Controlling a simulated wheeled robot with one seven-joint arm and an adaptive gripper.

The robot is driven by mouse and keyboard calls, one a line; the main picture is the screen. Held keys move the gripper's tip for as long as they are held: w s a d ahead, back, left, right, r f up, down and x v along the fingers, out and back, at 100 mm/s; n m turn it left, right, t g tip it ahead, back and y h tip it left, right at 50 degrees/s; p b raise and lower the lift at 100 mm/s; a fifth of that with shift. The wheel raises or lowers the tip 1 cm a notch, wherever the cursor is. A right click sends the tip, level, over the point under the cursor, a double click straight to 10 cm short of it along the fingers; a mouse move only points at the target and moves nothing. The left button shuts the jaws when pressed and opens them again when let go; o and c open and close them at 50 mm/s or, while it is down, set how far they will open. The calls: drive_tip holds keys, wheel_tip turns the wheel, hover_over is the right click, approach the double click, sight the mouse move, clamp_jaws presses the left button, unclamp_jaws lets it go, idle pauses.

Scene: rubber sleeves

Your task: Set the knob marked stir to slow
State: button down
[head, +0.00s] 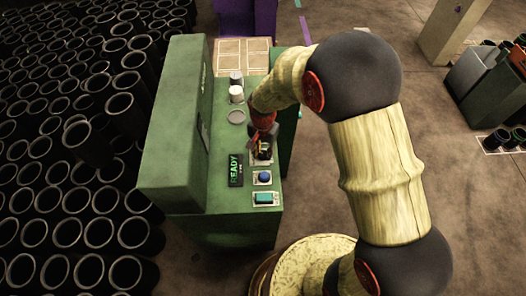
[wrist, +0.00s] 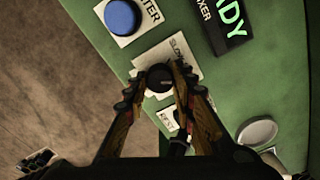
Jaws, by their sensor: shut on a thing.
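The dark round knob (wrist: 159,78) sits on a pale label plate on the green panel (wrist: 275,70). The plate's visible print, at an angle, reads SLOW (wrist: 179,46), beside the knob. My gripper (wrist: 158,84) has its two fingers on either side of the knob and is shut on it. A small tag reading REST (wrist: 167,119) lies between the fingers. The word stir does not show, and I cannot tell clearly where the knob's mark points. In the head view my gripper (head: 263,147) is over the panel and mostly hides the knob.
The green cabinet back (head: 178,125) rises at left.

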sight(263, 153)
drive_tip(key=n, duration=1.1)
drive_tip(key=shift+p, duration=0.4)
drive_tip(key=shift+n, duration=0.4)
drive_tip(key=c, duration=1.5)
unclamp_jaws()
wheel_tip(263, 153, up, 12)
